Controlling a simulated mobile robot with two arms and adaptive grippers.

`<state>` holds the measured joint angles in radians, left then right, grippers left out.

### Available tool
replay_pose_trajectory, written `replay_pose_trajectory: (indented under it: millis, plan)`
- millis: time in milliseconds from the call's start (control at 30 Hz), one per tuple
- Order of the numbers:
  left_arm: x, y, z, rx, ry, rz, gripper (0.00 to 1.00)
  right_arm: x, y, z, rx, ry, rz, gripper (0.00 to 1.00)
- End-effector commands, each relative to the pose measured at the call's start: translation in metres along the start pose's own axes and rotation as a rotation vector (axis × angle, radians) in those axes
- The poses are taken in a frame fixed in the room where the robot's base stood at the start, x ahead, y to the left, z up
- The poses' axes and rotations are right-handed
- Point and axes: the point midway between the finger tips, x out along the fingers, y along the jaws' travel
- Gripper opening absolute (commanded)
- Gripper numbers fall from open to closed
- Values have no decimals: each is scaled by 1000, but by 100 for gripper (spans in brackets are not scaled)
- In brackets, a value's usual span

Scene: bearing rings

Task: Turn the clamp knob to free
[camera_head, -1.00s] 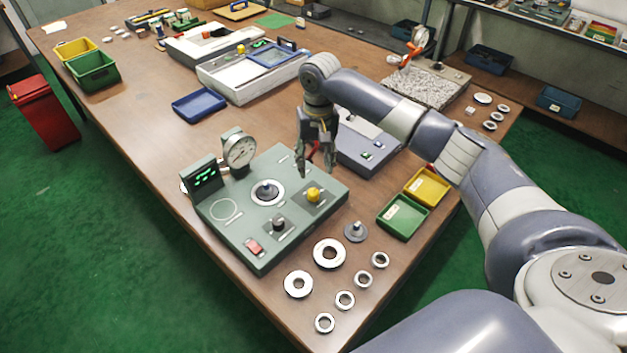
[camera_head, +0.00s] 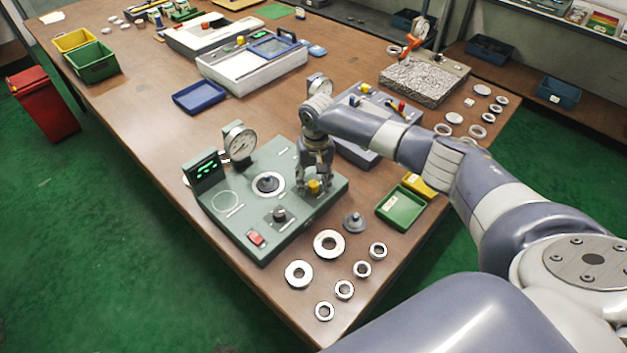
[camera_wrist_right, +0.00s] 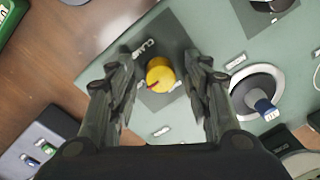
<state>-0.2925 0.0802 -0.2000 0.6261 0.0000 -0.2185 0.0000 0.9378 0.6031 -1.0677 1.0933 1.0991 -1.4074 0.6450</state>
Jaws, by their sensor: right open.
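The yellow clamp knob (camera_head: 313,186) sits on a dark label plate on the green gauge fixture (camera_head: 235,215). In the right wrist view the knob (camera_wrist_right: 160,74) shows a dark red pointer mark on its face, toward the lower left, and part of the word "CLAMP" beside it. My right gripper (camera_head: 314,188) is open and points down over the knob. In the right wrist view its two fingers (camera_wrist_right: 162,95) stand on either side of the knob, with gaps between. Whether the fingertips reach down to the knob's height is hard to tell. My left gripper is not in view.
The fixture also carries a dial gauge (camera_head: 239,142), a green-lit display (camera_head: 205,171), a centre post (camera_head: 268,183), a black knob (camera_head: 279,214) and a red switch (camera_head: 256,238). Several metal rings (camera_head: 329,244) lie in front. A green bin (camera_head: 401,208) stands to the right.

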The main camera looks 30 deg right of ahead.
Motion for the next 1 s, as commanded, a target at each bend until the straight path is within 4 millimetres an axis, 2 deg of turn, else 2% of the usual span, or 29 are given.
replay_pose_trajectory:
  millis: [67, 200, 267, 667, 1000]
  plan:
    - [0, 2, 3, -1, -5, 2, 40, 0, 0, 0, 0, 0, 0, 44]
    - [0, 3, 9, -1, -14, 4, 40, 0, 0, 0, 0, -1, 0, 12]
    - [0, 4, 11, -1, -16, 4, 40, 0, 0, 0, 0, -1, 0, 1]
    - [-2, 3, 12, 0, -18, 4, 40, -1, 0, 0, -41, -4, 0, 1]
    - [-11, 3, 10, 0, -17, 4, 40, -1, 0, 0, -268, -12, -2, 1]
